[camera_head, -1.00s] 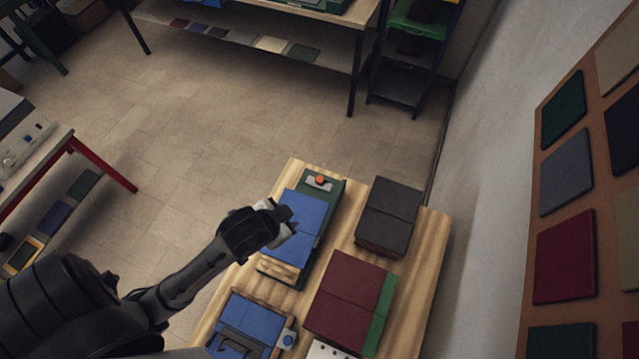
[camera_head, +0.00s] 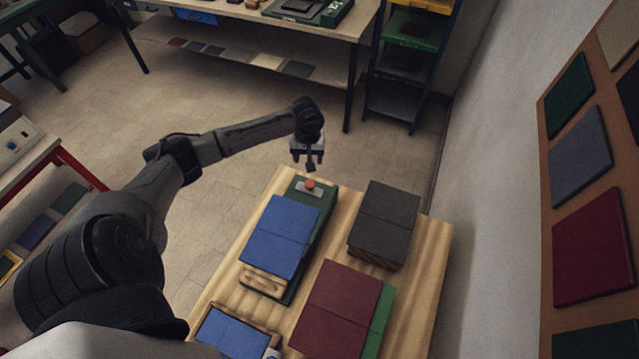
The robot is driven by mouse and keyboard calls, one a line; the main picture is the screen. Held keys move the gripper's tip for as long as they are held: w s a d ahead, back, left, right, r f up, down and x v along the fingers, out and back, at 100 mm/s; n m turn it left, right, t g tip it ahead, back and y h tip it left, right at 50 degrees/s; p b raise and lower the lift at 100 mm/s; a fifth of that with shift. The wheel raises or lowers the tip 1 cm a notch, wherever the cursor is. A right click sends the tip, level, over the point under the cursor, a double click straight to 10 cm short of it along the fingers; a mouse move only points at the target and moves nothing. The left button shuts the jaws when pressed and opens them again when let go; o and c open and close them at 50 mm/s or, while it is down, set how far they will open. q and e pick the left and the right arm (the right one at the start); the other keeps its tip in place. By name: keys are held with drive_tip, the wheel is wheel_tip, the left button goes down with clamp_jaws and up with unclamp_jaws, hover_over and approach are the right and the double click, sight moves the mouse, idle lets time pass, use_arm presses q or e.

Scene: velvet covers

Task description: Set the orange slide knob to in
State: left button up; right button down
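The orange slide knob (camera_head: 310,184) sits on a light plate at the far end of a green base (camera_head: 325,205), on the wooden table. A blue two-panel cover (camera_head: 282,235) lies on the same base, nearer to me. My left gripper (camera_head: 309,168) hangs just above and beyond the orange knob, fingers pointing down. It looks apart from the knob, though the gap is hard to judge. Its fingers are small and dark, so I cannot tell how far apart they are. My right gripper is not in view.
A dark grey block (camera_head: 384,220) stands right of the green base. A maroon block with a green side (camera_head: 335,305) is nearer. Another blue-covered box (camera_head: 235,335) is at the near left. The wooden table (camera_head: 424,270) has a bare strip along its right edge.

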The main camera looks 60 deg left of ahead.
sight(309, 183)
use_arm(q)
wheel_tip(309, 183, down, 14)
drive_tip(key=n+b, duration=0.1)
drive_tip(key=n, duration=0.2)
drive_tip(key=shift+s+r, duration=0.1)
idle(0.5)
